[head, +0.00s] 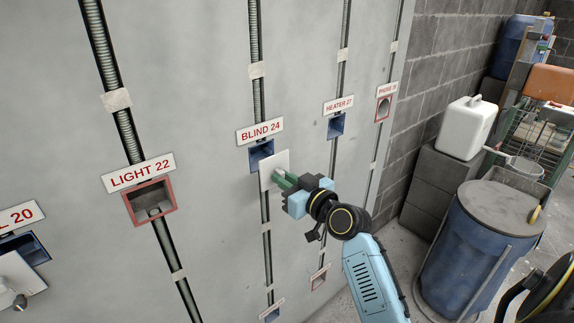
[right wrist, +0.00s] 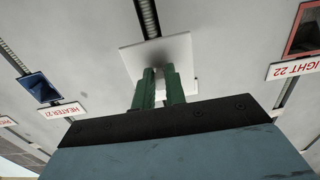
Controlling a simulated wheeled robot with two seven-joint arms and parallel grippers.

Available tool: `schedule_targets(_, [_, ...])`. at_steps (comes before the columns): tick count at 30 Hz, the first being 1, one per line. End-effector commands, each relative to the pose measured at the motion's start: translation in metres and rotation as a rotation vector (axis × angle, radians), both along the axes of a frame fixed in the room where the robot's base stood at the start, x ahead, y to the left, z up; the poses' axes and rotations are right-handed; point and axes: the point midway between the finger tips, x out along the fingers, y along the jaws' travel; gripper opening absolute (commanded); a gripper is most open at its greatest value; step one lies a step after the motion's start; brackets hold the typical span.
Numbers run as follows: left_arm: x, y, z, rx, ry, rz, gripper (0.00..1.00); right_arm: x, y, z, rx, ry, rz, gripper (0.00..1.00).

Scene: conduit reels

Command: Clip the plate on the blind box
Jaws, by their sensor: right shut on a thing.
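The blind box (head: 261,153) is a blue wall box under the red-lettered sign BLIND 24 (head: 260,131). A white square plate (head: 268,166) is held in front of the wall, just below and right of the box, overlapping its lower right part. The box's upper left part shows open. My right gripper (head: 281,181) is shut on the back of the plate with its green fingers. The right wrist view shows the fingers (right wrist: 160,88) on the plate (right wrist: 135,60), which hides the box there. I cannot tell whether the plate touches the wall. My left gripper is out of view.
A red-rimmed box (head: 150,202) marked LIGHT 22 is to the left; a blue box (head: 336,125) marked HEATER is to the right. Vertical conduits run along the wall. A blue barrel (head: 470,255) and a white canister (head: 467,127) on grey blocks stand at the right.

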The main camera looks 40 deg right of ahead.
Motion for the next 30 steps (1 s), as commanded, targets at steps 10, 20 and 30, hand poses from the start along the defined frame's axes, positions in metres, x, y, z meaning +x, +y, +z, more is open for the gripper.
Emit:
schedule_targets(10, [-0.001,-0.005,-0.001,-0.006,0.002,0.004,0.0,0.016,-0.004,0.01,0.006,-0.028,-0.013,0.0])
schedule_targets(20, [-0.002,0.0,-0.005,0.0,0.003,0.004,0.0,0.036,-0.002,0.009,0.006,-0.025,-0.013,0.0])
schedule_targets(30, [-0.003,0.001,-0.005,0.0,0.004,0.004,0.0,0.039,-0.002,0.01,0.004,-0.024,-0.013,0.0])
